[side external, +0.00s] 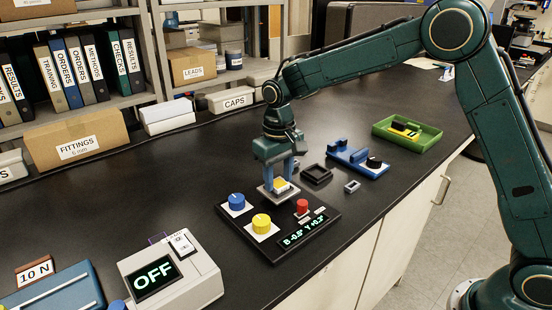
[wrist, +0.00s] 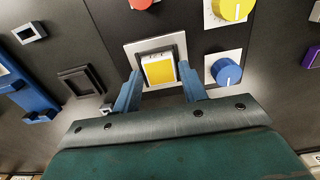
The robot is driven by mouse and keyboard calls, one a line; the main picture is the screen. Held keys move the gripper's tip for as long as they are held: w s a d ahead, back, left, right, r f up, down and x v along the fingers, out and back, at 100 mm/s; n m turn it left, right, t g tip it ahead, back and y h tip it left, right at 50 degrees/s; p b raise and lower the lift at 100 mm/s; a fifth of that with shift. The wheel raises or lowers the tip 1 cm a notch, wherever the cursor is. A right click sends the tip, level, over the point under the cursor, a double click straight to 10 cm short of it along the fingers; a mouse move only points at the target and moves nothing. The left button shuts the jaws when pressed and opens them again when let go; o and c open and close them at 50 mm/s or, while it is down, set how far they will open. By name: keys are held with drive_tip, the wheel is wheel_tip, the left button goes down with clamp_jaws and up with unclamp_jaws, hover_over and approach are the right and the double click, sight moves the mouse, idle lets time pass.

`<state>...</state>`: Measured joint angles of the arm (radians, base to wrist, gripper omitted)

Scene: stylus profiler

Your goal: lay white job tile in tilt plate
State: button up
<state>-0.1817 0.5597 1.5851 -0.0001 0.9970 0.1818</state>
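The white job tile (wrist: 158,71) has a yellow top face in the wrist view. It lies between my two blue fingers, over the square recess of the tilt plate (wrist: 135,48). In the side view the tile (side external: 280,184) shows between the fingertips, just at the pale tilt plate (side external: 267,194). My gripper (side external: 281,178) points straight down, and its fingers (wrist: 159,80) appear closed against the tile's two sides. The tile looks level with or slightly above the recess. Whether its underside touches the plate is hidden.
Beside the plate are a blue knob (side external: 237,201), a yellow knob (side external: 262,223), a red button (side external: 302,206) and a display (side external: 303,232). A dark square tray (side external: 316,174), a blue fixture (side external: 357,160) and a green tray (side external: 407,133) stand right.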

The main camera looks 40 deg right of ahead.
drive_tip(key=shift+o, duration=1.3)
drive_tip(key=shift+r, duration=0.15)
drive_tip(key=shift+c, duration=0.5)
drive_tip(key=shift+r, duration=3.4)
wheel_tip(320, 180, up, 13)
hover_over(279, 184)
drive_tip(key=shift+w+r, duration=0.1)
drive_tip(key=shift+r, duration=0.3)
